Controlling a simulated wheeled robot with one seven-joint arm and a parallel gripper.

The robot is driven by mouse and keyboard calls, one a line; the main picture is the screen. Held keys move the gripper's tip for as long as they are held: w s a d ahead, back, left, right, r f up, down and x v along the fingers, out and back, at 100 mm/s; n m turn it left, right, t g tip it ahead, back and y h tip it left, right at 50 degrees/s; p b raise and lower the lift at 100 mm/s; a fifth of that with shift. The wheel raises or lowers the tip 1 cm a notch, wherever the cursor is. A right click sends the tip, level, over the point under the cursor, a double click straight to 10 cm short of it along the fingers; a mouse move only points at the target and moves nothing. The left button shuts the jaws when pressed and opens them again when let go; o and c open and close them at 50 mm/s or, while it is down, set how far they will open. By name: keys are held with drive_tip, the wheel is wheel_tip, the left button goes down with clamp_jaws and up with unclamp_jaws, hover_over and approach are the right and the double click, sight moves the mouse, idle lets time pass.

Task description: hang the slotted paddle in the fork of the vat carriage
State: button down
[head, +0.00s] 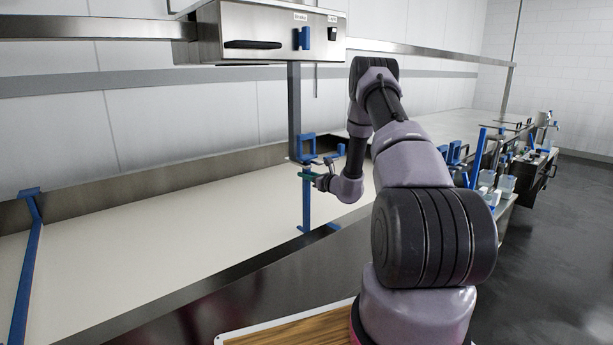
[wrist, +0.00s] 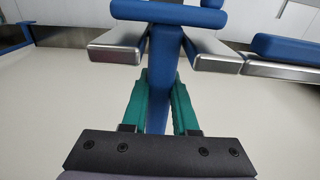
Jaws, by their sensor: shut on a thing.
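The blue slotted paddle (head: 306,207) hangs upright over the vat in the head view, with its loop handle at the top. My gripper (head: 309,175) has its green fingers shut on the paddle's shaft below the handle. In the wrist view the green fingers (wrist: 160,108) clasp both sides of the blue shaft (wrist: 163,75). The fork's two steel prongs (wrist: 116,47) lie left and right of the shaft, under the handle's lower bar. I cannot tell whether that bar touches the prongs.
The long vat (head: 120,235) holds a flat white surface, with a blue bar (head: 28,265) across its left part. A steel rail (head: 100,27) runs behind the carriage. Benches with several small items (head: 507,185) stand at the right. The floor at far right is clear.

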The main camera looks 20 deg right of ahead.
drive_tip(key=shift+a+f, duration=0.1)
drive_tip(key=shift+f, duration=0.25)
idle(0.4)
drive_tip(key=shift+c, duration=2)
unclamp_jaws()
drive_tip(key=v, duration=1)
idle(0.7)
